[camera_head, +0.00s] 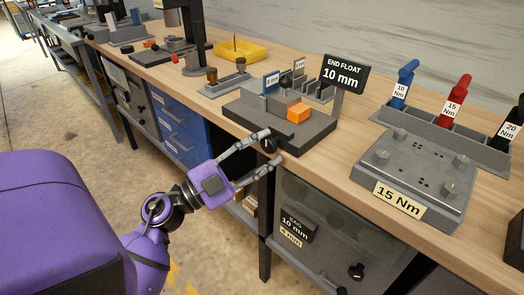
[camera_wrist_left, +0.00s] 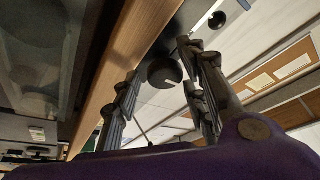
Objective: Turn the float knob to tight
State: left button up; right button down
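The black float knob (camera_head: 268,145) sits at the front edge of a dark grey fixture (camera_head: 315,135) that carries an orange block (camera_head: 299,112). A sign (camera_head: 344,75) behind it reads END FLOAT 10 mm. My left gripper (camera_head: 273,148) is open, its two fingers spread with one on each side of the knob. In the left wrist view the round dark knob (camera_wrist_left: 163,73) shows between the fingertips of the left gripper (camera_wrist_left: 166,70). I cannot tell whether a finger touches it. My right gripper is not in view.
A grey plate labelled 15 Nm (camera_head: 423,170) and a rack (camera_head: 449,137) of blue, red and black drivers stand to the right. A yellow tray (camera_head: 239,50) lies farther back. Grey cabinet panels (camera_head: 325,215) are below the bench edge.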

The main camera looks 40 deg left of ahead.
pick_arm(q)
jog(key=shift+f, duration=0.1)
jog(key=c, duration=0.9)
jog(key=shift+o, duration=0.2)
